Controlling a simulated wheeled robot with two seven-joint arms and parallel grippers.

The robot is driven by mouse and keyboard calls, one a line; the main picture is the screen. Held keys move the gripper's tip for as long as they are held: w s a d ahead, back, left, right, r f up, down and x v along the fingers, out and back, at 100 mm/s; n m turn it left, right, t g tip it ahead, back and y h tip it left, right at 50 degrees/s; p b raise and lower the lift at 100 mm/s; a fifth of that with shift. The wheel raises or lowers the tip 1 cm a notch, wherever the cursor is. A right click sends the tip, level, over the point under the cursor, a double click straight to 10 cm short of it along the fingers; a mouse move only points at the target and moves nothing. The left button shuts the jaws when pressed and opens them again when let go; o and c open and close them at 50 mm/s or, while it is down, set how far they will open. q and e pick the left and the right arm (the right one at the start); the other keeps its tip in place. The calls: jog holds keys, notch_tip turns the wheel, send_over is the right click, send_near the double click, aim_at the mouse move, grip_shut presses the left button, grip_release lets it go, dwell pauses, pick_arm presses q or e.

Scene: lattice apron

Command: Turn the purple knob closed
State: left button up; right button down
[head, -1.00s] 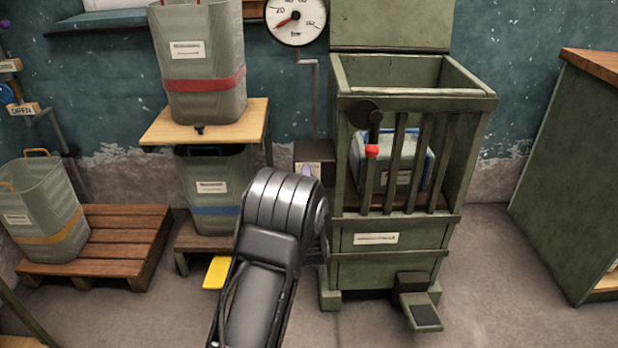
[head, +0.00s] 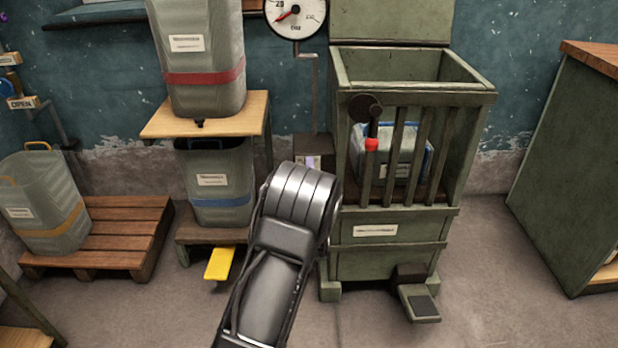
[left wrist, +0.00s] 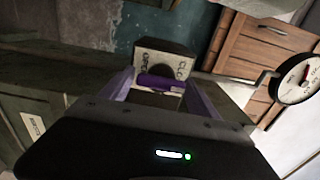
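The purple knob (left wrist: 162,82) shows in the left wrist view as a bar lying across the picture, on the face of a small dark box (left wrist: 165,62) with a pale plate marked OPEN and CLO. My left gripper (left wrist: 161,88) has its two lavender fingers apart, one on each side of the knob. I cannot tell whether they touch it. In the head view my left arm comes up from the bottom and hides most of this gripper. The box (head: 313,147) shows there just beyond the arm, with a little lavender at its front. My right gripper is in neither view.
A green slatted bin (head: 395,255) with a red-tipped lever stands right of my arm. Grey containers (head: 222,165) stand on a shelf to the left, with a yellow pedal (head: 219,263) below. A round gauge (head: 295,14) hangs above the box. Floor is clear in front.

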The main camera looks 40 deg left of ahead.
pick_arm(q)
jog(key=shift+o, duration=1.1)
jog(key=p+v, duration=0.1)
jog(key=v, duration=0.6)
jog(key=shift+s+d, duration=0.25)
jog(key=shift+s, duration=0.05)
